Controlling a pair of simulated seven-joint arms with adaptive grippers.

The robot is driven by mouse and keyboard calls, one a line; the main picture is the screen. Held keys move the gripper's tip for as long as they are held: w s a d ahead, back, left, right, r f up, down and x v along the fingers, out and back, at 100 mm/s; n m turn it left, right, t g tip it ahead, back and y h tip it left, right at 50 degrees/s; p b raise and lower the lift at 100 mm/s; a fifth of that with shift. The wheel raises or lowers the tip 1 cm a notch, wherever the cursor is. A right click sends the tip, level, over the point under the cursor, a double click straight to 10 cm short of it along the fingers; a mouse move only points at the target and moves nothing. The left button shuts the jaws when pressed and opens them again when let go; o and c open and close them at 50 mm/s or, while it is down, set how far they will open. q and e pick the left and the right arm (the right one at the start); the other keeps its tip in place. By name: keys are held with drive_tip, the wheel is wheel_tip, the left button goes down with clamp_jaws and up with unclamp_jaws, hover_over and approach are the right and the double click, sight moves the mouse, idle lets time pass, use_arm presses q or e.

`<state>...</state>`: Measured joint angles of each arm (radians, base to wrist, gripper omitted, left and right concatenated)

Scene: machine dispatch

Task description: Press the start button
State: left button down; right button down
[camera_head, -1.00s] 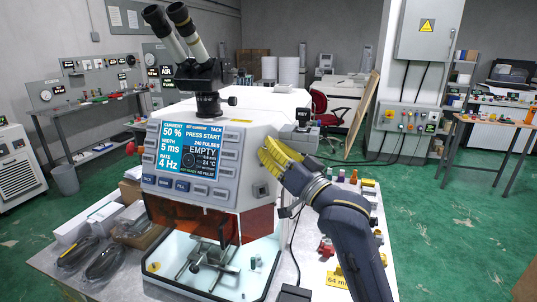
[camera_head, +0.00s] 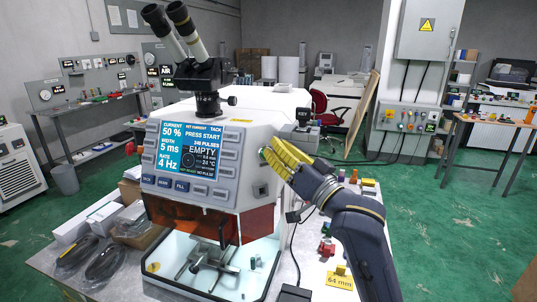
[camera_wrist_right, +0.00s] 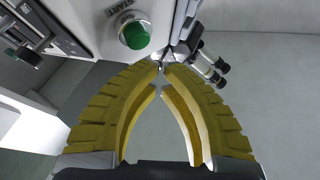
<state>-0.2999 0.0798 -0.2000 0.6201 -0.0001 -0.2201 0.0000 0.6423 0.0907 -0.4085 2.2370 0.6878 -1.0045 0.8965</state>
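The green start button (camera_wrist_right: 135,35), in a light round collar beside a START label, is on the white laser welder's panel at the top of the right wrist view. In the head view a small green spot (camera_head: 262,156) shows on the welder's right side, by the fingertips. My right gripper (camera_head: 272,149) has yellow fingers pointing at that side. In the right wrist view its fingertips (camera_wrist_right: 162,72) meet with nothing between them, and the button appears above and left of them, apart. The welder's screen (camera_head: 190,150) reads PRESS START and EMPTY. My left gripper is out of view.
A microscope eyepiece (camera_head: 185,45) stands on top of the welder. Bagged cables (camera_head: 103,262) and boxes lie to its left. Small coloured parts and a yellow 64 mm sign (camera_head: 340,278) are on the table at right.

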drive_tip(key=shift+s+d+r, duration=0.3)
drive_tip(key=shift+s+d, duration=0.15)
drive_tip(key=shift+s, duration=0.3)
drive_tip(key=shift+s+d+r, duration=0.25)
drive_tip(key=shift+s+d, duration=0.15)
drive_tip(key=shift+s, duration=0.35)
